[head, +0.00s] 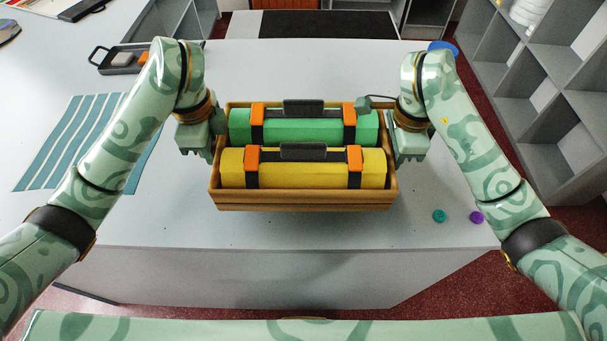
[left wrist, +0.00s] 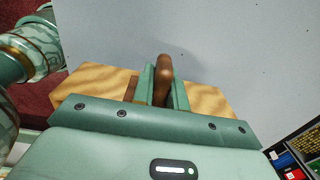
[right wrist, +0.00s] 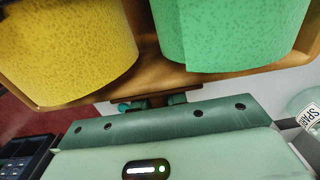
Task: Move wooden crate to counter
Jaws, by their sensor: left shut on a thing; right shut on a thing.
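The wooden crate (head: 305,201) is in the middle of the head view, over the grey counter (head: 160,240). I cannot tell whether its base touches the top. It looks level and holds a green case (head: 305,126) and a yellow case (head: 305,170) side by side. My left gripper (head: 210,150) is at its left end, shut on a brown handle (left wrist: 163,80) in the left wrist view.
A teal striped sheet (head: 65,145) and a dark tray (head: 122,62) lie left on the counter. A teal disc (head: 439,216) and a purple disc (head: 476,217) lie near the right edge. Grey shelves (head: 545,100) stand at right. The front counter strip is clear.

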